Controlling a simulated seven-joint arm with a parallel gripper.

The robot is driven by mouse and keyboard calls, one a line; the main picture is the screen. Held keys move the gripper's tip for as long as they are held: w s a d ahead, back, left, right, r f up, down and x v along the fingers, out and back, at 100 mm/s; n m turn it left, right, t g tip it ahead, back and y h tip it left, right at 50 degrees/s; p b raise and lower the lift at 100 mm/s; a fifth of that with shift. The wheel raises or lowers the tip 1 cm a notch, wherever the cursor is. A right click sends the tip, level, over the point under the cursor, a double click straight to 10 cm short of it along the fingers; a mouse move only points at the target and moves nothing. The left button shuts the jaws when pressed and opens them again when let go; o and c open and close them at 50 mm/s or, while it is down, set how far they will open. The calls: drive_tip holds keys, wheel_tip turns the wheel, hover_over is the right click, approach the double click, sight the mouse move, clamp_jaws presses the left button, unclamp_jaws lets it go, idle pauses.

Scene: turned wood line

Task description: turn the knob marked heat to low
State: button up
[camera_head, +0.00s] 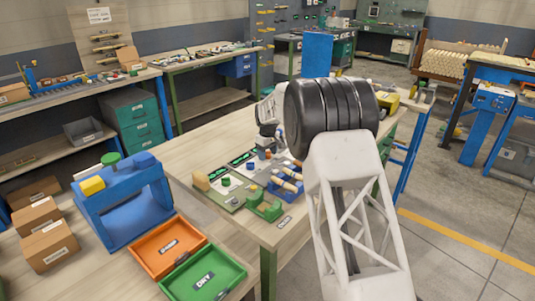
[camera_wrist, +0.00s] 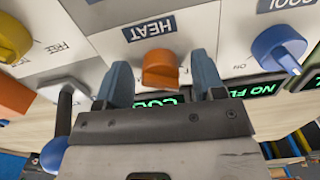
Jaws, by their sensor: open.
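The orange heat knob (camera_wrist: 160,66) sits on a pale panel beside a dark label reading HEAT (camera_wrist: 148,30), which appears upside down. My gripper (camera_wrist: 162,72) is open, with one blue finger on each side of the knob. Gaps show between the fingers and the knob, so it does not look gripped. A lit green display (camera_wrist: 160,102) beside the knob is partly covered by my gripper; its visible letters look like "COO". I cannot read a low mark or the knob's pointer. In the head view, my arm hides much of the gripper and knob.
A blue knob (camera_wrist: 276,48) with its own display (camera_wrist: 256,90) is to the right. In the head view, orange (camera_head: 150,262) and green (camera_head: 190,291) trays lie at the front.

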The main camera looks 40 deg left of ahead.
drive_tip(key=c, duration=0.9)
drive_tip(key=shift+m, duration=0.3)
drive_tip(key=m, duration=1.1)
drive_tip(key=shift+a, duration=0.1)
drive_tip(key=o, duration=0.9)
